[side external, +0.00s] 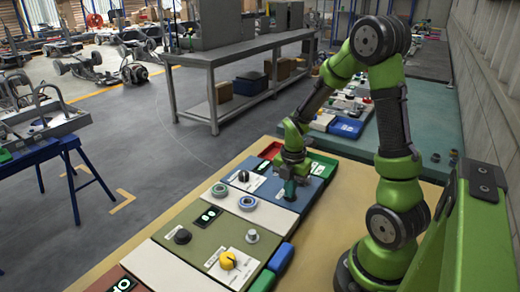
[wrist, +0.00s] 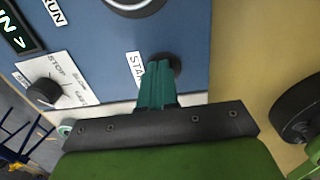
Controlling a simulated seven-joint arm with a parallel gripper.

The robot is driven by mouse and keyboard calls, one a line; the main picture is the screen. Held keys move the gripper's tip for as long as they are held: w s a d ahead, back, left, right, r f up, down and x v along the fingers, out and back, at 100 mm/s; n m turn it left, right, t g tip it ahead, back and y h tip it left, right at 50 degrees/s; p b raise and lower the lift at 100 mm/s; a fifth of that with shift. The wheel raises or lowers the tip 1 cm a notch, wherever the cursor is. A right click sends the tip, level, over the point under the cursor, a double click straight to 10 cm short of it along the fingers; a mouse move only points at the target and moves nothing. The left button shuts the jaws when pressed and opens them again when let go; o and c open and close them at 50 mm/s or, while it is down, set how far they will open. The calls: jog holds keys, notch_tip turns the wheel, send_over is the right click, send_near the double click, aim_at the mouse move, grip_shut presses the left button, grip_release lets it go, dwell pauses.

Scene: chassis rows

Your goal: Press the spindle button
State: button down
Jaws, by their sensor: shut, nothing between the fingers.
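My gripper (side external: 289,197) is over the blue panel (side external: 306,190) in the side view, pointing down. Its teal fingers (wrist: 158,75) are shut with nothing between them in the wrist view. A dark round button (wrist: 177,64) shows just behind the fingertips, partly hidden by them. Beside it is a label (wrist: 134,68) of which only "STA" can be read. No label reading "spindle" can be made out. I cannot tell whether the fingertips touch the button.
A black knob (wrist: 45,91) on a white plate marked STOP and SLOW is to the left. A lit display (wrist: 18,35) and a silver-rimmed round part (wrist: 135,5) are also on the panel. A green panel (side external: 190,232) with a yellow knob (side external: 228,260) lies nearer the camera.

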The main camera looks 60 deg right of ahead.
jog(key=shift+s+a+f, duration=0.15)
jog(key=shift+s+f, duration=0.1)
jog(key=shift+s, duration=0.1)
notch_tip(320, 180, up, 14)
jog(key=shift+w+r, duration=0.2)
jog(key=shift+w, duration=0.15)
